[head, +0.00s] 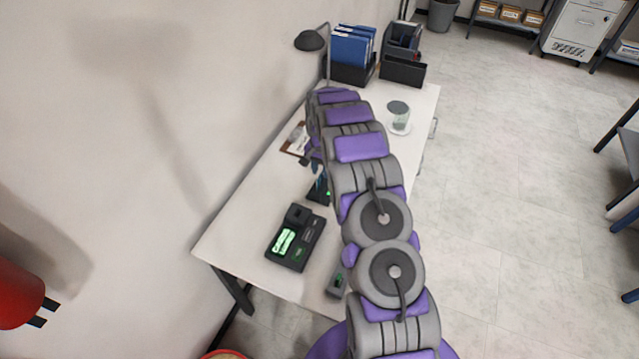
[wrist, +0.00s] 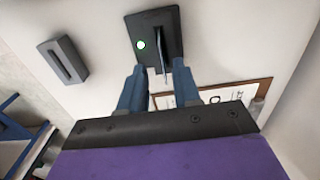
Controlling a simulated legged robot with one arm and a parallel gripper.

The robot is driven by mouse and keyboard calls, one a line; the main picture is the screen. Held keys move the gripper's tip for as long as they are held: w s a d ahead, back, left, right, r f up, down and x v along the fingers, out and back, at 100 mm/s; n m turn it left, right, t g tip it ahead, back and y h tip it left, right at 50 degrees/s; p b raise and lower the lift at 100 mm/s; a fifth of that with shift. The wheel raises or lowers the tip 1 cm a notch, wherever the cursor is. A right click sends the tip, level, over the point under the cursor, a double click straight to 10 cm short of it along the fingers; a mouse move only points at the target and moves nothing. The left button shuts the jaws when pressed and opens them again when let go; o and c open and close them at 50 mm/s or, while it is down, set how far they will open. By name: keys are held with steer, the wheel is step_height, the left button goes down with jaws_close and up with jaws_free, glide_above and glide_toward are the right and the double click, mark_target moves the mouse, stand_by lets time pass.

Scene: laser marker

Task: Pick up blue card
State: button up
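A black card stand (wrist: 157,28) with a round green light lies on the desk ahead of my gripper in the wrist view. A thin, upright blue-grey edge (wrist: 163,62), which looks like the blue card seen edge-on, stands out of its slot. My gripper (wrist: 158,70) is open, one finger on each side of this edge, with gaps showing on both sides. In the head view the black stand (head: 318,193) is partly hidden by my arm, and I cannot clearly tell the card from the fingers there.
The white desk (head: 240,225) stands along the wall. A black device with green displays (head: 296,238) and a small grey box (head: 338,283) are near its front. A clipboard (head: 296,139), glass jar (head: 398,115), lamp (head: 309,41) and blue binders (head: 351,50) are farther back.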

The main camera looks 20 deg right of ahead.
mark_target(320, 178)
steer(key=f, duration=0.2)
steer(key=f+b, duration=0.1)
steer(key=f, duration=0.2)
steer(key=shift+w+a, duration=0.15)
steer(key=shift+w, duration=0.05)
steer(key=shift+c, duration=0.4)
jaws_close()
